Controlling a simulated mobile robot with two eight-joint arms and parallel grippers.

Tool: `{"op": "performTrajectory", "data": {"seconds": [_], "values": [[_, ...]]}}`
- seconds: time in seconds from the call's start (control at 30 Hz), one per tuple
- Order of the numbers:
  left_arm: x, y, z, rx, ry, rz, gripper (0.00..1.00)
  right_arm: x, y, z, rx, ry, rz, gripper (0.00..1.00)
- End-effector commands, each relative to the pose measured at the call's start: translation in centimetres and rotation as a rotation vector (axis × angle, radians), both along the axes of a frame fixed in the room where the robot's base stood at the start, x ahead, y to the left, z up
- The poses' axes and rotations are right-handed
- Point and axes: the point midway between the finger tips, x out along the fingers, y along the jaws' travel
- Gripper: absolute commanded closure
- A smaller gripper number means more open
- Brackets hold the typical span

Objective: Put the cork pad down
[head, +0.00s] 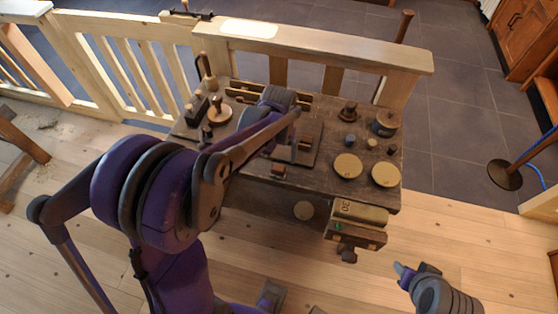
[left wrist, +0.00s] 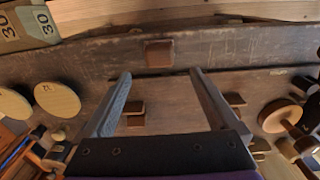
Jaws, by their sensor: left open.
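Two round, cork-coloured discs lie on the right part of the dark workbench (head: 335,196): one (head: 348,166) and, right of it, another (head: 385,174). They also show at the left of the left wrist view (left wrist: 57,98). I cannot tell which one is the cork pad. My left gripper (left wrist: 157,80) is open over the bench with nothing between its fingers; its forearm hides much of it in the head view. My right gripper (head: 414,270) is low at the right, apart from the bench; its jaws are unclear.
A dark square board with brown blocks (head: 305,142) lies mid-bench; a loose brown block (head: 279,169) lies in front. Turned pieces (head: 384,122) stand at the right, a knobbed disc (head: 219,112) at the left. A box marked 30 (head: 358,212) is at the front right.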

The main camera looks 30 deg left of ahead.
Motion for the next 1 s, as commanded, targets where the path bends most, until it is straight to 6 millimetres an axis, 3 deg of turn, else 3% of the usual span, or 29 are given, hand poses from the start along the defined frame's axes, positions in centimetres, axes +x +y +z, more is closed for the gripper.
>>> {"op": "performTrajectory", "data": {"seconds": [0.03, 0.2, 0.47, 0.73, 1.0], "values": [[0.0, 0.0, 1.3, 0.000, 0.000, 0.000, 0.06, 0.1, 0.0, 0.2, 0.000, -0.001, 0.000, 0.50], [0.0, 0.0, 4.0, 0.000, 0.000, 0.000, 0.06, 0.1, 0.0, 0.5, 0.000, -0.003, 0.000, 0.50], [-1.2, -0.7, 6.1, 0.004, -0.027, -0.015, 0.06, 0.2, 0.0, 0.6, 0.000, -0.003, 0.000, 0.50], [-8.5, -4.2, 8.1, 0.028, -0.209, -0.114, 0.06, 0.2, 0.0, 0.6, 0.000, -0.003, 0.000, 0.50], [-15.0, -6.5, 6.9, 0.047, -0.392, -0.206, 0.06, 0.2, 0.0, 0.6, 0.000, -0.003, 0.000, 0.50]]}}
